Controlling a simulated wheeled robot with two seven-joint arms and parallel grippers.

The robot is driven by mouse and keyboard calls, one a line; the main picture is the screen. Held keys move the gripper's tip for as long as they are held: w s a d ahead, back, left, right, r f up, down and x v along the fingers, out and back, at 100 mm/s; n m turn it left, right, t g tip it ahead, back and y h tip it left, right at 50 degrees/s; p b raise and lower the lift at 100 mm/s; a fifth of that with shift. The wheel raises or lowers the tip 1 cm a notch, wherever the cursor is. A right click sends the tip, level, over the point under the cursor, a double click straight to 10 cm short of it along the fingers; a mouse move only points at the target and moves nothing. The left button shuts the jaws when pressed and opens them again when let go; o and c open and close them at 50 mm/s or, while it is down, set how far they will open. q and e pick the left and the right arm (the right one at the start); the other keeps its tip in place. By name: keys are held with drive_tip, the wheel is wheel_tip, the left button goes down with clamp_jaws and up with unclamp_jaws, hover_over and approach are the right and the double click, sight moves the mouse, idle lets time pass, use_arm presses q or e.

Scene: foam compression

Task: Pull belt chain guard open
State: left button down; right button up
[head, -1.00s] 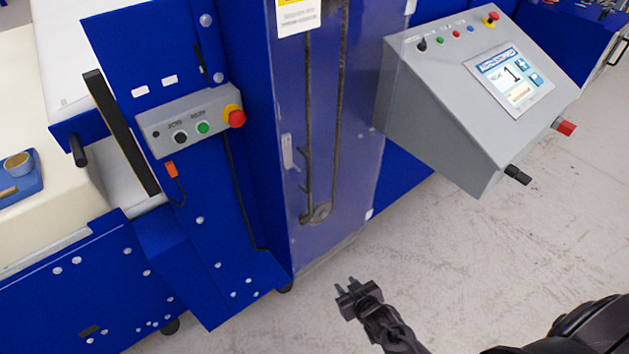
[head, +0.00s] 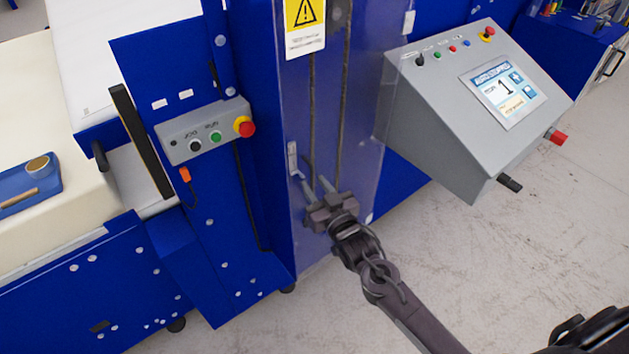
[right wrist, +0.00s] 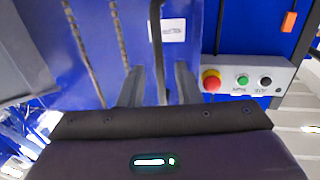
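The belt chain guard (head: 362,150) is a tall translucent panel on the blue machine, with dark chains showing through it. It looks closed. A small pale handle (head: 293,160) sits on its left side. My right gripper (head: 318,190) is in front of the lower guard, just below and right of the handle. In the right wrist view its two fingers (right wrist: 159,85) are apart, with a dark upright bar (right wrist: 157,45) seen between them. I cannot tell whether the bar is the handle or whether anything touches. My left gripper is not in view.
A grey button box (head: 205,133) with a red stop knob is left of the guard. A grey console (head: 440,125) with a screen juts out at the right. A yellow warning label (head: 305,22) is on the guard. The concrete floor (head: 500,250) in front is clear.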

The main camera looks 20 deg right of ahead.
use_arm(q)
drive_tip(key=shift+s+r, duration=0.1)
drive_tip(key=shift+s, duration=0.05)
use_arm(e)
drive_tip(key=shift+w+a, duration=0.1)
drive_tip(key=shift+w, duration=0.4)
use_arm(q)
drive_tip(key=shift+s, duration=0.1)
use_arm(e)
drive_tip(key=shift+c, duration=0.2)
clamp_jaws()
